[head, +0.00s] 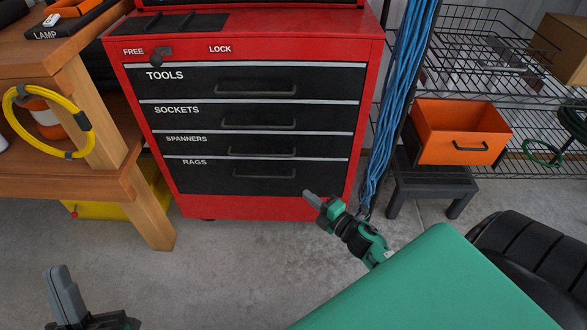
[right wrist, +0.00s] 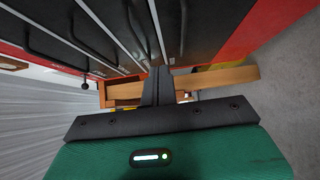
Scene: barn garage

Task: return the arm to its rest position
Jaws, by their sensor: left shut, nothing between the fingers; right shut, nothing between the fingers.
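My left gripper (head: 62,292) is at the bottom left of the head view, fingers together and empty, over bare floor. My right gripper (head: 314,200) is shut and empty, in front of the lower right part of the red tool cabinet (head: 272,208). In the right wrist view its closed fingers (right wrist: 157,86) point toward a wooden bench, with the cabinet's dark drawer fronts alongside. My right forearm is partly hidden by my green body part in the head view.
The cabinet's labelled drawers (head: 262,118) look shut. A wooden bench (head: 112,150) with a yellow cable coil (head: 88,128) stands left. Blue cables (head: 392,100) hang right of the cabinet. An orange bin (head: 462,125) sits above a dark stool (head: 432,186). Concrete floor (head: 230,270) is clear.

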